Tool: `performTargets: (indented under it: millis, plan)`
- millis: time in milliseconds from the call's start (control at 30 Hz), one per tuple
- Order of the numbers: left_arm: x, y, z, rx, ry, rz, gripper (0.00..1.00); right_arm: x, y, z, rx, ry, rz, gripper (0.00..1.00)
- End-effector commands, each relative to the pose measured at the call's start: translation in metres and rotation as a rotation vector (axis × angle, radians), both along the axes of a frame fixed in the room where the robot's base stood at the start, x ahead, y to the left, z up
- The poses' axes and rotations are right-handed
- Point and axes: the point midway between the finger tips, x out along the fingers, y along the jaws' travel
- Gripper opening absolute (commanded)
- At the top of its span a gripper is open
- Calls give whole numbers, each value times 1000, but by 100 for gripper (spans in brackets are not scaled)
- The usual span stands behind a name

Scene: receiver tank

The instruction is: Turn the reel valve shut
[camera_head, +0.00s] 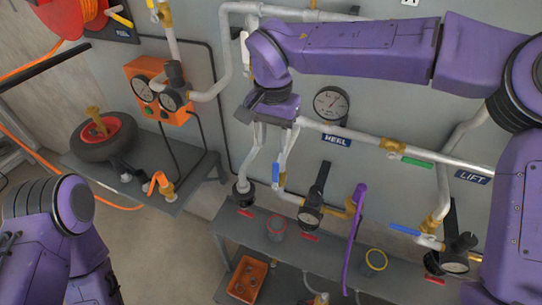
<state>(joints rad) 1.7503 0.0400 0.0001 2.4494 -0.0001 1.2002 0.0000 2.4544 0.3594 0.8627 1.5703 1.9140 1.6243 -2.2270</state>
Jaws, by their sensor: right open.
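A yellow handle (121,19) shows just above this label. I cannot tell for sure that it is the reel valve or how far it is turned. My right gripper (268,120) is open in front of the wall pipes, left of the round gauge, well to the right of that label. Its finger tips are hard to make out against the pipes. My left arm shows at the lower left; its gripper is out of view.
Pipes run across the wall, with a gauge (331,103), a green handle (416,162), blue handles (275,173) and a LIFT label (472,177). An orange gauge box (150,88) hangs above a bench with a tyre (88,147). A purple bar (355,235) stands near the lower bench.

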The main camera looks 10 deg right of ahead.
Motion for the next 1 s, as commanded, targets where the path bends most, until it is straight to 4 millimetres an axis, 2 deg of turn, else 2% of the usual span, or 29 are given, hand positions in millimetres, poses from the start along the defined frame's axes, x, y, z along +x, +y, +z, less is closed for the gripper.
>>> performTargets:
  millis: [100, 300, 400, 533, 767, 833, 900, 933, 1000]
  plan:
    - [0, 0, 4, 0, 1, 0, 43, -5, -4, -22, -1, 3, -5, 44]
    - [-1, 0, 11, 0, 2, 0, 43, 0, -6, -69, -2, 7, -11, 44]
    - [0, 0, 13, 0, 1, 0, 43, 2, -5, -85, -1, 6, -10, 44]
    - [0, 0, 13, -1, 1, 0, 43, 3, -4, -96, 0, 5, -10, 44]
    - [0, 0, 13, 0, 1, 0, 43, 3, -4, -98, 0, 4, -8, 44]
    - [0, 0, 13, 0, 1, 0, 43, 3, -4, -98, 0, 4, -8, 27]
    - [0, 0, 13, 0, 1, 0, 43, 3, -4, -98, 0, 4, -8, 5]
    - [0, 0, 13, 0, 1, 0, 43, 3, -4, -98, 0, 4, -8, 0]
    - [0, 0, 13, -1, 1, 0, 43, 3, -4, -98, -1, 4, -9, 0]
